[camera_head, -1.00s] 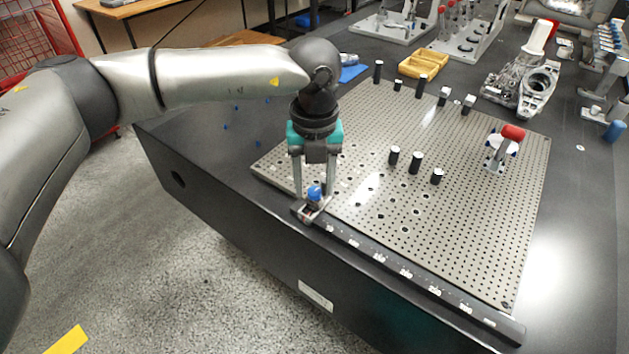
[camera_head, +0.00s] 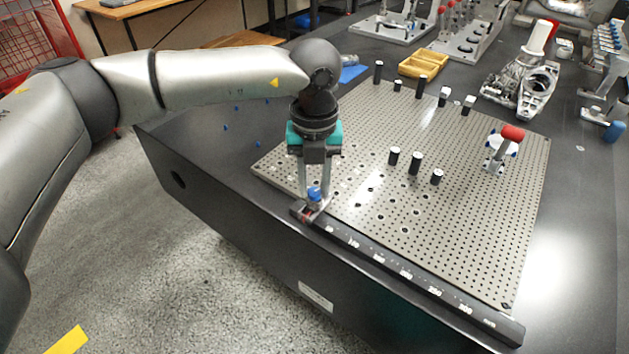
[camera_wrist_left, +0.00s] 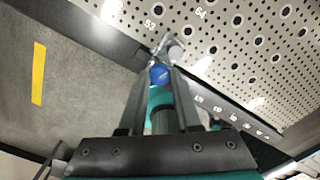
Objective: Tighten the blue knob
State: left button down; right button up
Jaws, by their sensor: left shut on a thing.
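The blue knob (camera_head: 314,193) sits on a small metal clamp block (camera_head: 308,210) at the near left edge of the perforated plate. My left gripper (camera_head: 315,190) points straight down over it and is shut on the knob, a finger on either side. In the left wrist view the blue knob (camera_wrist_left: 159,73) shows between the fingertips of my left gripper (camera_wrist_left: 160,75), with the metal block (camera_wrist_left: 172,47) just beyond it. The fingers partly hide the knob's sides. My right gripper is not in view.
The perforated plate (camera_head: 340,170) carries several black posts and a red-handled clamp (camera_head: 510,133). A numbered black rail (camera_head: 405,272) runs along its near edge. A yellow tray (camera_head: 423,63) and a metal casting (camera_head: 520,85) stand behind. Open floor lies at the front left.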

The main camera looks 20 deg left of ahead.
pick_arm(q)
jog(key=m, duration=0.2)
jog(key=shift+m, duration=0.4)
jog(key=m, duration=0.2)
jog(key=shift+m, duration=0.4)
jog(key=m, duration=0.4)
jog(key=shift+m+p, duration=0.3)
jog(key=m, duration=0.2)
jog(key=shift+m, duration=2.2)
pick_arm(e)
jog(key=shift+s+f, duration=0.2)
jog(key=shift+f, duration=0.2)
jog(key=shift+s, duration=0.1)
